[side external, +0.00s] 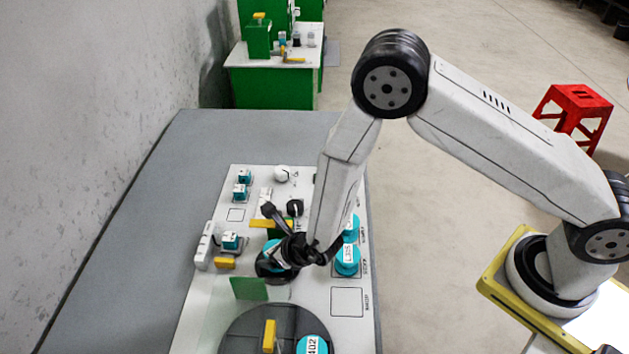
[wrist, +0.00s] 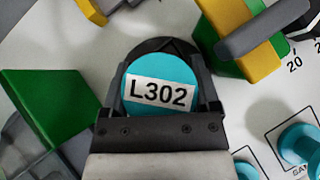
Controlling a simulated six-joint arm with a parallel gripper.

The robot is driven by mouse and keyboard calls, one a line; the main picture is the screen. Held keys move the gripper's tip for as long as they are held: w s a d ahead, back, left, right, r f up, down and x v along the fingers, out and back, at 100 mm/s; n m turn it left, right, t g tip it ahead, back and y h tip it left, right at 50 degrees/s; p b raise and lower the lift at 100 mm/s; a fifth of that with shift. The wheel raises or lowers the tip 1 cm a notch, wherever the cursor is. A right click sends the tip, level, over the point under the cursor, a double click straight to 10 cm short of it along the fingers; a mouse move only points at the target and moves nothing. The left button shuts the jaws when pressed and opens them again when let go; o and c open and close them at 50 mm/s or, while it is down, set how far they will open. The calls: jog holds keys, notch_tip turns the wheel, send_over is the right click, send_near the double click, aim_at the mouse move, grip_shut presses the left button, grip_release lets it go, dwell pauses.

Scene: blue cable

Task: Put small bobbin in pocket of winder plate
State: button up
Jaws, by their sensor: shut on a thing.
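My gripper (side external: 282,254) is low over the white work board, pointing down, at a small dark round part (side external: 268,273). In the wrist view, a teal round bobbin labelled L302 (wrist: 160,80) sits between the two fingers, which are shut on it. In the side view only a bit of teal shows beside the gripper. A dark rim curves behind the bobbin in the wrist view; I cannot tell whether the bobbin rests in a pocket or is held above it. A large dark disc (side external: 245,332) carries a yellow block and a teal bobbin marked 402 (side external: 312,345).
A green block (side external: 249,288) stands in front of the gripper, also in the wrist view (wrist: 45,105). A green-and-yellow block (wrist: 240,50) stands close behind. Teal bobbins (side external: 347,261) stand to the right. An empty marked square (side external: 347,302) lies at the board's right.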

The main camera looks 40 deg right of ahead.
jog(key=shift+f, duration=0.1)
jog(key=o, duration=1.2)
jog(key=shift+s+d+r, duration=0.1)
jog(key=shift+s+r, duration=0.2)
jog(key=shift+r, duration=0.2)
jog(key=v, duration=1.1)
